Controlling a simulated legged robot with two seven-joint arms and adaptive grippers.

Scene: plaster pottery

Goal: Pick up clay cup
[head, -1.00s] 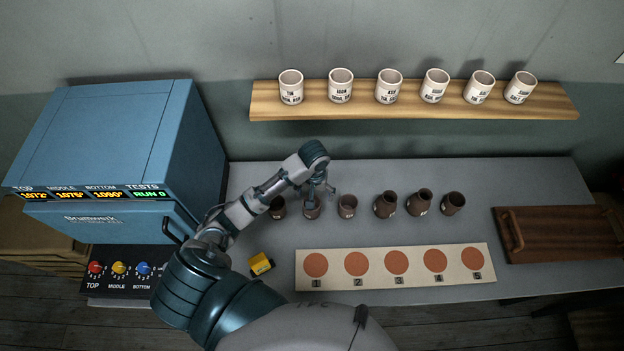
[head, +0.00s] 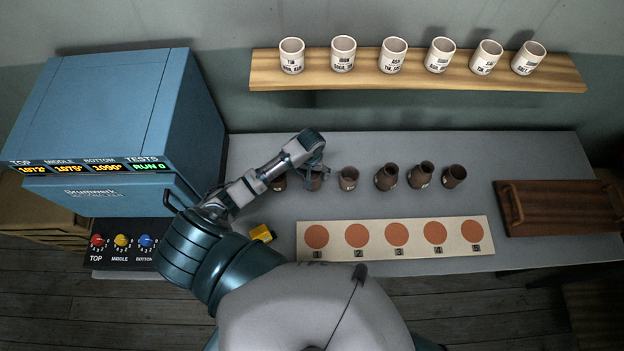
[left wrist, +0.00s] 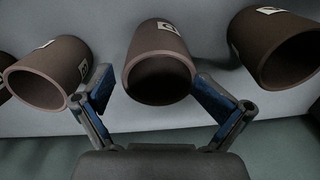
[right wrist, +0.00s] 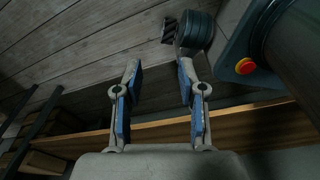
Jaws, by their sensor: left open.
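Several dark brown clay cups stand in a row on the grey table. My left gripper (head: 316,171) is open at the second cup from the left (head: 314,184), which it partly hides in the head view. In the left wrist view, this cup (left wrist: 160,45) lies between the spread blue-padded fingers (left wrist: 152,82), with a visible gap on the left side; contact on the right is unclear. Neighbouring cups flank it, one on the left (left wrist: 52,68) and one on the right (left wrist: 270,45). My right gripper (right wrist: 160,75) is open and empty, away from the cups.
A blue kiln (head: 120,120) stands left of the cups. A pale board (head: 376,253) with numbered orange discs lies in front of them, near a small yellow object (head: 262,233). A shelf (head: 300,83) holds white cups. A brown tray (head: 560,210) lies at the right.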

